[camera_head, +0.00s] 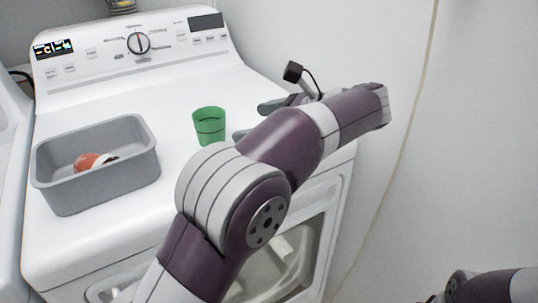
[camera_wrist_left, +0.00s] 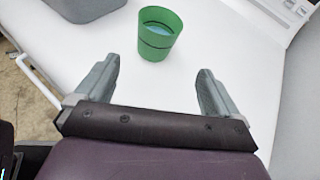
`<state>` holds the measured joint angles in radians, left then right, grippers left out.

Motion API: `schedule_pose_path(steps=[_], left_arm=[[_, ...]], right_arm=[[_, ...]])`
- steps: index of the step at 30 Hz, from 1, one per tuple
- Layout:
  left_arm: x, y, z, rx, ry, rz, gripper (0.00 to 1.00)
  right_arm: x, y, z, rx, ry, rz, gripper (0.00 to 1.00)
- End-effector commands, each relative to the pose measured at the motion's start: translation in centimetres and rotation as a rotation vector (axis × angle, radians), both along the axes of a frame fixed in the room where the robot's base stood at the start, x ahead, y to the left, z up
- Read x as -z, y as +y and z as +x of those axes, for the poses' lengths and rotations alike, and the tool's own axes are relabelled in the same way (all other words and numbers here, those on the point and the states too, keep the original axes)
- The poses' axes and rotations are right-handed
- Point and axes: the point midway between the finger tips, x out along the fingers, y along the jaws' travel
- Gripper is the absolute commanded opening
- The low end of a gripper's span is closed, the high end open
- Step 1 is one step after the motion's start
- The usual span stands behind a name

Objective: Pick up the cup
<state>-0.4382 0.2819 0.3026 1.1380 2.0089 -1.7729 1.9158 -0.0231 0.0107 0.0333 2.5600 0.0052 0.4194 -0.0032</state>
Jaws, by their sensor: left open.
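A green cup (camera_head: 209,126) stands upright on the white top of the dryer-like machine, right of the grey bin. In the left wrist view the cup (camera_wrist_left: 158,34) lies ahead of the fingers, roughly centred between them but beyond their tips. My left gripper (camera_head: 256,120) is at the right of the cup, with its fingers pointing toward it; the arm hides part of it. In the left wrist view my left gripper (camera_wrist_left: 160,76) is open and empty, its fingers wide apart. The cup is not touched. My right gripper is not visible; only part of that arm shows at the lower right.
A grey bin (camera_head: 105,188) holding a red and white object (camera_head: 88,162) sits on the machine's left side. A control panel with a knob (camera_head: 138,43) runs along the back. The white top (camera_head: 165,95) around the cup is clear. A wall is at the right.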

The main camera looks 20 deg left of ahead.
Motion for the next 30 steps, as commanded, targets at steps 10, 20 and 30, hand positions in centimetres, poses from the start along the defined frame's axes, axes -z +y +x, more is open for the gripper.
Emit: schedule_pose_path(steps=[10,20,30], left_arm=[[2.3,6.2,0.7,-0.008,-0.002,-0.002,0.96],[4.4,10.9,1.3,-0.008,-0.001,-0.002,0.96],[4.4,11.2,1.4,-0.005,-0.001,-0.002,0.67]], right_arm=[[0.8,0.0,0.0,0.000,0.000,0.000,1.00],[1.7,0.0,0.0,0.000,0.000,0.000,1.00],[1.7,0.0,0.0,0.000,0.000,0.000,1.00]])
